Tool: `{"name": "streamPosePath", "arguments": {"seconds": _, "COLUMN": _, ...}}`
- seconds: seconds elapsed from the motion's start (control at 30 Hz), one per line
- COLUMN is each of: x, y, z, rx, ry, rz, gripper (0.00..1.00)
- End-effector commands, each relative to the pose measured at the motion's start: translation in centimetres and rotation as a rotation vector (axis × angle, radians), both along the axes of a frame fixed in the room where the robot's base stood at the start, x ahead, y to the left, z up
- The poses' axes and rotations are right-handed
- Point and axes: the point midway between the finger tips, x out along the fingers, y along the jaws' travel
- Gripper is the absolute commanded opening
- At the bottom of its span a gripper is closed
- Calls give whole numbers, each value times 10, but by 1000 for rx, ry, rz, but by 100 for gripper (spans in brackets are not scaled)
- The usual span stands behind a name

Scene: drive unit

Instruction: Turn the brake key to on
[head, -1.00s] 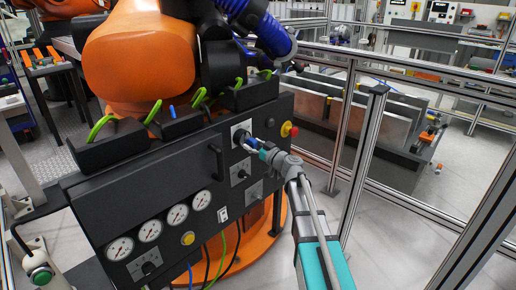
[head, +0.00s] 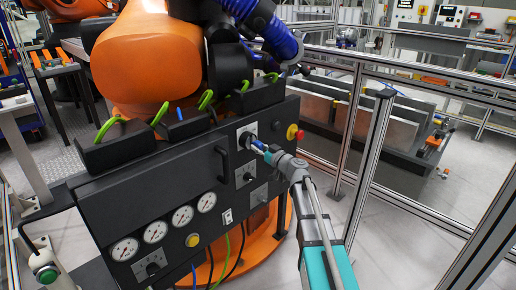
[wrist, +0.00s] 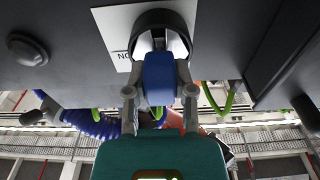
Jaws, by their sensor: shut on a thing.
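The brake key, with a blue grip (wrist: 158,78), sits at a dark round collar on a white plate (wrist: 122,22) in the wrist view. The plate carries lettering that is partly hidden; "NO" shows at its left. My gripper (wrist: 160,93) is shut on the blue grip, one finger on each side. In the head view my gripper (head: 259,146) reaches in from the right to the upper right of the black panel (head: 150,205), at the white key plate (head: 241,132). The key's exact angle is hard to tell, as the collar and fingers cover much of it.
A red button on a yellow base (head: 293,132) is just right of the key plate. A black handle (head: 222,163) is to its left, with a rotary switch (head: 248,177) below. Pressure gauges (head: 182,216) line the lower panel. Fence posts (head: 364,170) stand close on the right.

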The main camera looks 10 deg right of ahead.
Motion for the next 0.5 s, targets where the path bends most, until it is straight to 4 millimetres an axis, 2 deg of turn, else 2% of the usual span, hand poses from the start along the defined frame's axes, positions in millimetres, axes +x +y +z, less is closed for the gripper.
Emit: {"name": "streamPosePath", "arguments": {"seconds": 0.5, "x": -1, "y": 2, "z": 1, "rx": 281, "ry": 204, "rz": 0, "gripper": 0}}
